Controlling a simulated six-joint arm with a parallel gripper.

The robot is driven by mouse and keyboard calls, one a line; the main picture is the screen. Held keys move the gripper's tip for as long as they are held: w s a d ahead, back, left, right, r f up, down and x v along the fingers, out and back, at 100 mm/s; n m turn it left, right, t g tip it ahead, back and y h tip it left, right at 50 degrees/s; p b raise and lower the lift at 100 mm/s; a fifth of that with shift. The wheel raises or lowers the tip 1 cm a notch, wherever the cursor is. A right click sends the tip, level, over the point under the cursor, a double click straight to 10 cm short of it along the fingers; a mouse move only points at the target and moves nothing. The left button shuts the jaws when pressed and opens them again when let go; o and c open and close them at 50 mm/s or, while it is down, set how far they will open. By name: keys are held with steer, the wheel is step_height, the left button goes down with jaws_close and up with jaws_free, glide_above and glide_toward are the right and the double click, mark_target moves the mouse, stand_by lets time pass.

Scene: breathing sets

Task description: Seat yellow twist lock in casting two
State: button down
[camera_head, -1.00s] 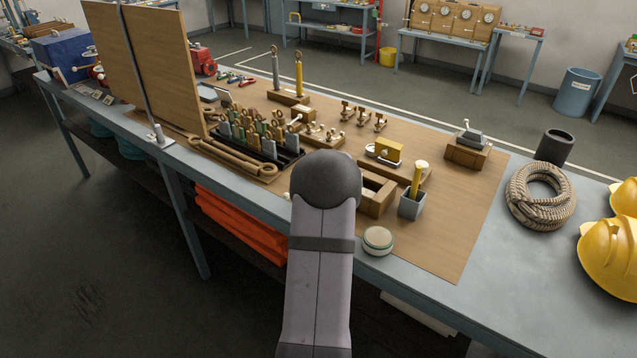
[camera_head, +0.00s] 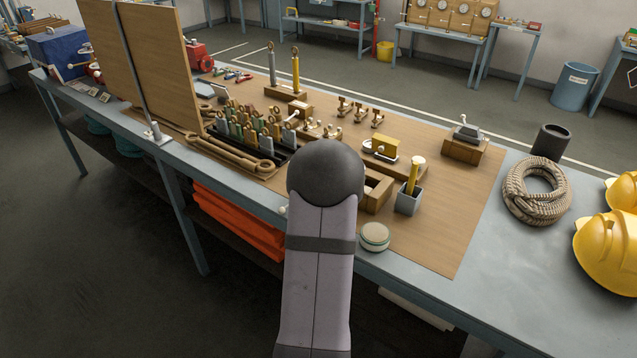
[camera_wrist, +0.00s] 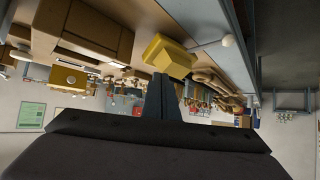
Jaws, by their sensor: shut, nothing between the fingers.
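My gripper (camera_wrist: 162,98) shows in the wrist view, where the scene hangs upside down; its fingers are together and hold nothing. A yellow block (camera_wrist: 168,55) shows just beyond the fingertips, by the bench surface; whether they touch it I cannot tell. It may be the yellow twist lock. In the head view my arm hides the gripper and this block. Another yellow block (camera_head: 386,147) sits on a pale base farther back. A wooden box with an opening (camera_head: 373,202) stands right of my arm. I cannot tell which piece is casting two.
A black rack (camera_head: 272,160) of tagged pieces is to the left.

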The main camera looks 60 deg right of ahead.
steer(key=shift+r, duration=0.15)
steer(key=s+a+b, duration=0.2)
steer(key=s+a, duration=0.6)
steer(key=shift+s+a+r, duration=0.2)
steer(key=shift+a+r, duration=0.05)
steer(key=shift+a, duration=0.05)
